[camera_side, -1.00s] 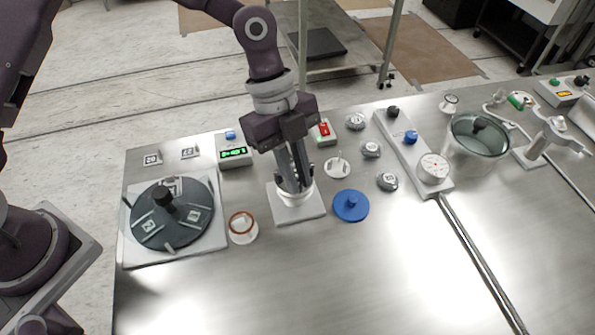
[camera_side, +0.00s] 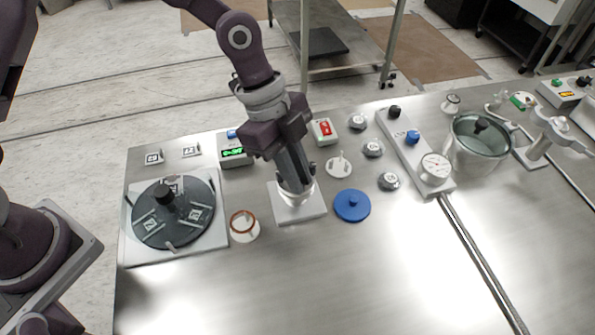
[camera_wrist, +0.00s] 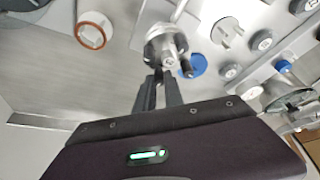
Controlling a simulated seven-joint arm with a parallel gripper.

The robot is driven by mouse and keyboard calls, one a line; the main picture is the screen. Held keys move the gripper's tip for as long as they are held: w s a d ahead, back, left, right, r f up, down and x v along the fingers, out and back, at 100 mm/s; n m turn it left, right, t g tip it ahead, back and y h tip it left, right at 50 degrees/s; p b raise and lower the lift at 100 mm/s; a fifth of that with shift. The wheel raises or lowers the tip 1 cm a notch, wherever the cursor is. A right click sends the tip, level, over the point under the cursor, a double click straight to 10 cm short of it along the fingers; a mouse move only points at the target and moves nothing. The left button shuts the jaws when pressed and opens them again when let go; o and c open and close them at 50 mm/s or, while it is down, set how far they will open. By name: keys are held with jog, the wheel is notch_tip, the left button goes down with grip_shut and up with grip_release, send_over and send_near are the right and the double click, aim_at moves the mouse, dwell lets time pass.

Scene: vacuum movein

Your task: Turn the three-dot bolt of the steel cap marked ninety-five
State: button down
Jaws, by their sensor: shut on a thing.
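My gripper (camera_side: 296,190) points down at a round steel piece (camera_wrist: 158,45) on a pale square block (camera_side: 298,212). Its fingers (camera_wrist: 158,78) are shut on a small part at the piece's near edge, which looks like a bolt; the fingers hide most of it. I cannot read a ninety-five or count dots on the piece.
A dark lidded disc (camera_side: 172,212) and a white cup with an orange ring (camera_side: 244,226) stand left. A blue knobbed lid (camera_side: 352,206) is close on the right. A green-display box (camera_side: 234,152) is behind. The front of the table is clear.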

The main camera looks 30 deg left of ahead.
jog(key=c, duration=1.4)
grip_release()
jog(key=shift+c, duration=0.2)
